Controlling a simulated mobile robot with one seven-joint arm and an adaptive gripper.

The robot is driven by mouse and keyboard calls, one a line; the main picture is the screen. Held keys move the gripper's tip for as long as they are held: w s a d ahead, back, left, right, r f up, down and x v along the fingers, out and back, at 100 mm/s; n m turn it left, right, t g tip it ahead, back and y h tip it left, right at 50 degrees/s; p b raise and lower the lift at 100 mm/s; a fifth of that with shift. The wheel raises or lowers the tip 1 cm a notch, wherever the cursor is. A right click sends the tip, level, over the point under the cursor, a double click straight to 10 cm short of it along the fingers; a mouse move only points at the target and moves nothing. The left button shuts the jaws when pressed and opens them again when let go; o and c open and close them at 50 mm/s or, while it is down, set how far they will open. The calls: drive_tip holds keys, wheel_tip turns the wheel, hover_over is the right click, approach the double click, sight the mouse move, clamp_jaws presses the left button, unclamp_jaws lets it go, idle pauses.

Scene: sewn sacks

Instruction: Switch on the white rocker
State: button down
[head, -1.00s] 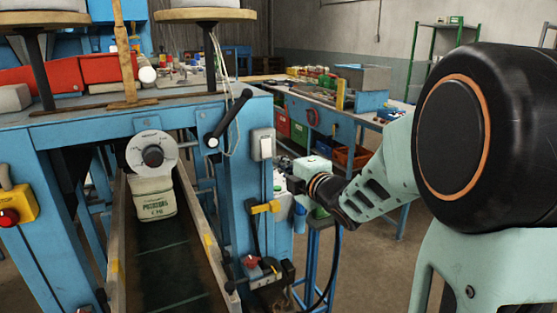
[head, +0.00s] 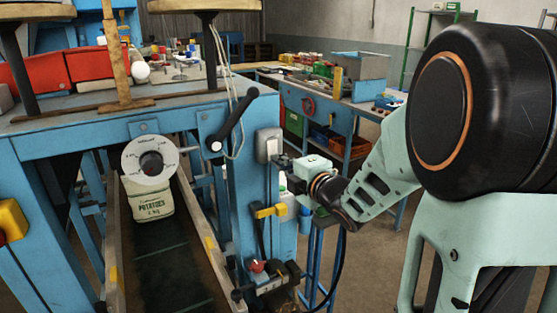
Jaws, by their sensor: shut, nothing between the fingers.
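The white rocker (head: 268,145) is in a light grey-white housing on the right face of the blue post, right of the black lever. It is small, and I cannot tell which way it is tipped. My gripper (head: 280,163) comes in from the right, with its fingers shut and empty. The fingertips are at the lower right edge of the rocker housing. I cannot tell whether they touch it.
A black lever (head: 231,122), a yellow handle (head: 269,211) and a red button (head: 257,266) are on the same post. A round dial (head: 151,160) hangs left, before a potato sack (head: 149,199) on the conveyor (head: 165,265). A stocked bench (head: 335,115) stands behind.

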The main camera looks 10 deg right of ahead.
drive_tip(key=shift+f, duration=0.15)
drive_tip(key=b, duration=0.4)
drive_tip(key=shift+w+f+t+b, duration=0.3)
drive_tip(key=shift+f+t+b, duration=0.05)
drive_tip(key=shift+t, duration=0.05)
drive_tip(key=shift+r, duration=0.3)
drive_tip(key=shift+f, duration=0.1)
